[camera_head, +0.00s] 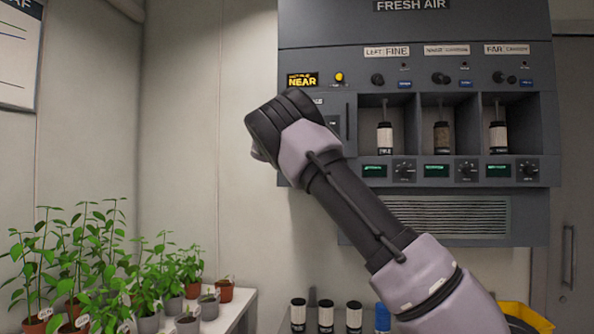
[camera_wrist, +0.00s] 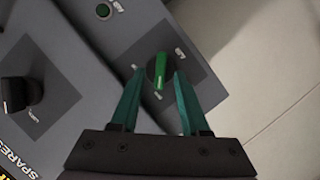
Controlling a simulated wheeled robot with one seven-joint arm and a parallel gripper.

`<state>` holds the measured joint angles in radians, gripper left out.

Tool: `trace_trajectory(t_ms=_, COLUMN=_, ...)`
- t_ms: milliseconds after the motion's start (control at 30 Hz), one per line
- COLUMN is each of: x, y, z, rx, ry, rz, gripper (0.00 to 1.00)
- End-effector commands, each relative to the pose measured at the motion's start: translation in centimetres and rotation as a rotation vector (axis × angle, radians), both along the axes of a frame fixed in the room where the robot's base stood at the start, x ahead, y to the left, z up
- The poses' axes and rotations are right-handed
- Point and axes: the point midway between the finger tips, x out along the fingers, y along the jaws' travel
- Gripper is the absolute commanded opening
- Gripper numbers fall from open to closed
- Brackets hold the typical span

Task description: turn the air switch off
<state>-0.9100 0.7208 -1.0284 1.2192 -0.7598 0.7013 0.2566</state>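The air switch appears to be the round dark knob with a green handle bar (camera_wrist: 159,72) in the wrist view, on a dark grey plate. Its printed labels are too small to read. My gripper (camera_wrist: 158,76) has two teal fingers spread apart, with the knob between or just beyond their tips. I see gaps beside the handle bar and cannot tell any contact. In the head view my arm's end covers the left side of the grey FRESH AIR cabinet (camera_head: 415,25). The fingers and this switch are hidden there.
In the head view, several small knobs and cylinders in bays (camera_head: 441,136) are right of my arm. Potted plants (camera_head: 80,265) stand on a shelf at left.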

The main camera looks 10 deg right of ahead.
Motion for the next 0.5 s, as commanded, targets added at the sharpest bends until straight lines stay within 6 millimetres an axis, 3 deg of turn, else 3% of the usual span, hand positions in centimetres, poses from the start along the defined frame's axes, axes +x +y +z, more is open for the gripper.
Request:
trace_trajectory(t_ms=267, x=-0.3, y=0.3, z=0.1, rx=0.001, ry=-0.001, rz=0.001, gripper=0.46)
trace_trajectory(t_ms=500, x=-3.3, y=2.5, z=1.1, rx=0.002, ry=0.001, rz=0.005, gripper=0.46)
